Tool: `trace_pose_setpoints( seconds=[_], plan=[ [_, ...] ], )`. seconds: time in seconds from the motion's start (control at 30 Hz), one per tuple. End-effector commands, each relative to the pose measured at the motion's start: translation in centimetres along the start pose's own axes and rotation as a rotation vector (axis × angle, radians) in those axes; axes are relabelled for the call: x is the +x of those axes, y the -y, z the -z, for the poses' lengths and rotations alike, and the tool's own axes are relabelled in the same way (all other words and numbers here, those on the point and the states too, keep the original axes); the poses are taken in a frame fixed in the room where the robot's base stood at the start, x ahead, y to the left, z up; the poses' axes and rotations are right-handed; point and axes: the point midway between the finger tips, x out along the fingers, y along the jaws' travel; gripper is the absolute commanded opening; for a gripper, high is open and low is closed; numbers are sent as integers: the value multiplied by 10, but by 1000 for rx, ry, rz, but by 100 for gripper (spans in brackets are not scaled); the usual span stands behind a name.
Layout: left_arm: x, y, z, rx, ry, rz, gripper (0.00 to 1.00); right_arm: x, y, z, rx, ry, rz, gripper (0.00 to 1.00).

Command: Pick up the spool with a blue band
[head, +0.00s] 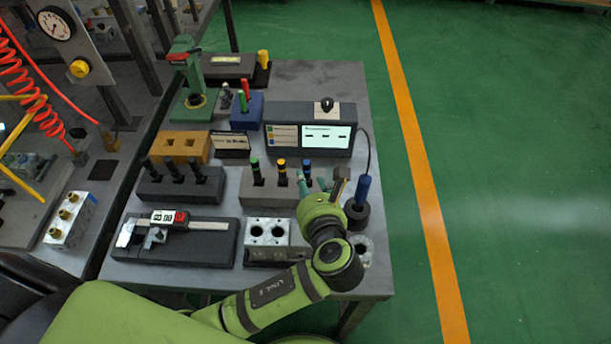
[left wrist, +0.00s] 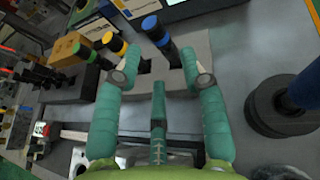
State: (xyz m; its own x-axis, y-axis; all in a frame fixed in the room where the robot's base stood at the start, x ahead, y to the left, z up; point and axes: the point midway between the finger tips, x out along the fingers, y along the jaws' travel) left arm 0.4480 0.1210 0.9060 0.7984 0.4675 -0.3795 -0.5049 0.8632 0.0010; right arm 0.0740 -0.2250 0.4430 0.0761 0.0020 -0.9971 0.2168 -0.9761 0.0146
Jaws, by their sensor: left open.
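The spool with a blue band (head: 307,168) stands in the grey block (head: 268,194), to the right of spools with a yellow band (head: 281,168) and a green band (head: 256,170). In the left wrist view the blue-banded spool (left wrist: 157,36) tilts across the upper middle, its dark lower part reaching down toward the gap between my fingers. My left gripper (head: 323,184) is open and empty, at the right end of the grey block. My right gripper is not in view.
A blue-handled tool in a round dark base (head: 357,209) stands close to the right of my gripper. A silver two-hole block (head: 267,235) is in front, and a display box (head: 310,130) stands behind. A caliper (head: 165,222) lies on a dark stand at front left.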

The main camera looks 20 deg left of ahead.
Motion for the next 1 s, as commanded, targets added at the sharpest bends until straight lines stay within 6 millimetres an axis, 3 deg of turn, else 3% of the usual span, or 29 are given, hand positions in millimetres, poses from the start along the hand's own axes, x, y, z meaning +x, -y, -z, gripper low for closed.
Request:
trace_pose_setpoints(
  seconds=[0.07,0.17,0.4,0.67,0.77,0.8,1.0],
  plan=[
    [9,0,-3,1,2,-2,42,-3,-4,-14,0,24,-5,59],
    [23,0,-4,2,3,-3,42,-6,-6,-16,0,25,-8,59],
    [54,1,-3,0,1,-1,42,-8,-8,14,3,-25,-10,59],
    [57,1,-2,0,-1,0,42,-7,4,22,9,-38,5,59],
    [57,1,-2,-1,-1,0,6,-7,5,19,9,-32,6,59],
    [57,1,-2,-1,-1,0,0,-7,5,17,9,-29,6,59],
    [56,1,-2,-2,1,1,0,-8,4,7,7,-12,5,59]
  ],
)
